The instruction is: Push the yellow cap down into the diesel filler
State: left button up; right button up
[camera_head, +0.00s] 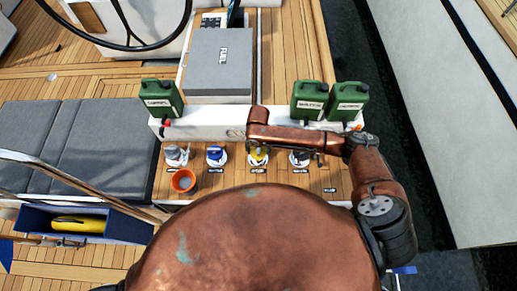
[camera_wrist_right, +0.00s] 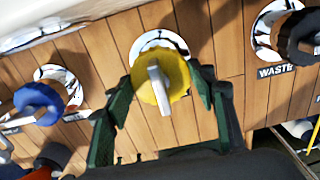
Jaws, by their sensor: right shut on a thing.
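The yellow cap (camera_wrist_right: 165,78) has a pale raised bar across its top and sits between the two green fingers of my right gripper (camera_wrist_right: 160,95), which is shut on it. Behind it in the right wrist view, part of the white ring of a deck filler (camera_wrist_right: 152,40) shows. The cap hides the filler's opening, so I cannot tell how deep the cap sits. In the head view the yellow cap (camera_head: 258,157) shows just below my right arm, in the row of fillers; its small label is too small to read. My left gripper is not in view.
A blue cap (camera_wrist_right: 38,102) on its filler lies to the left, and a black cap (camera_wrist_right: 300,38) by the WASTE label (camera_wrist_right: 276,71) to the right. An orange cup (camera_head: 183,181) stands front left. Green canisters (camera_head: 309,100) stand on the white ledge behind.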

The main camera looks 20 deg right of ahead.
jog(key=shift+w+p, duration=0.1)
jog(key=shift+p, duration=0.25)
dwell(0.7)
jog(key=shift+f+b, duration=0.3)
jog(key=shift+f, duration=0.25)
dwell(0.4)
jog(key=o, duration=1)
notch_tip(320, 180, up, 11)
jog(key=p, duration=1)
jog(key=shift+r+p, duration=0.1)
jog(key=shift+p, duration=0.3)
